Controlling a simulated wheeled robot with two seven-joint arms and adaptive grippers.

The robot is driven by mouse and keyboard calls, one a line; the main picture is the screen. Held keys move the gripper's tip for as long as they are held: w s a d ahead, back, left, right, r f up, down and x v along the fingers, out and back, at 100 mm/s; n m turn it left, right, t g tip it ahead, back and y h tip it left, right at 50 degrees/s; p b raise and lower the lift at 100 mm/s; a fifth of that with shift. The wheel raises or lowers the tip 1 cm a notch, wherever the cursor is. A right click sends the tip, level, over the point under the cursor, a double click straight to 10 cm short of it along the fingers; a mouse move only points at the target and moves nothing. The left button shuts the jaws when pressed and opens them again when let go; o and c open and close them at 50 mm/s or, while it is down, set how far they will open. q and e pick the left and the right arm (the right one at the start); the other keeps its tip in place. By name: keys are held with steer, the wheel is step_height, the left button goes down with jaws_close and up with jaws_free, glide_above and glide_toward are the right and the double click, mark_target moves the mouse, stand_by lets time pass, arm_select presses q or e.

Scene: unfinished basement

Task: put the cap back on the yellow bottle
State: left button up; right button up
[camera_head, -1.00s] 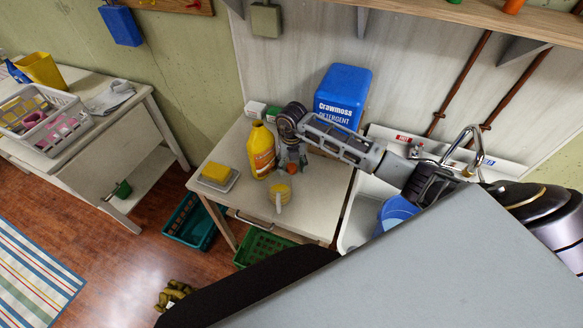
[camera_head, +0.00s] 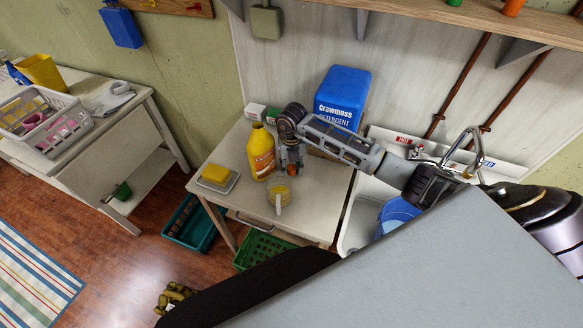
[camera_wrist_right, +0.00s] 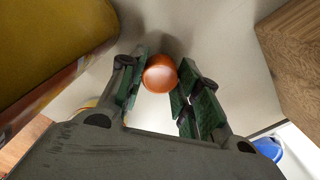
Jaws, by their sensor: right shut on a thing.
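The yellow bottle (camera_head: 262,155) stands upright on the small table (camera_head: 318,212), with an orange-brown label. The orange cap (camera_wrist_right: 160,74) is between the fingertips of my right gripper (camera_wrist_right: 158,80) in the wrist view. In the head view the right gripper (camera_head: 291,164) points down just right of the bottle. It is shut on the cap, at or just above the tabletop; I cannot tell which. In the wrist view the bottle (camera_wrist_right: 50,40) fills the upper left. My left gripper is not in view.
A yellow sponge (camera_head: 215,173) on a dish lies left of the bottle. A blue detergent box (camera_head: 342,95) and small boxes (camera_head: 256,110) stand behind. The sink with a blue tub (camera_head: 397,215) is to the right.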

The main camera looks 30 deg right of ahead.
mark_target(291, 168)
step_height(291, 168, up, 18)
steer(key=b, duration=0.2)
steer(key=shift+f+b, duration=0.15)
steer(key=shift+b, duration=0.2)
stand_by(0.3)
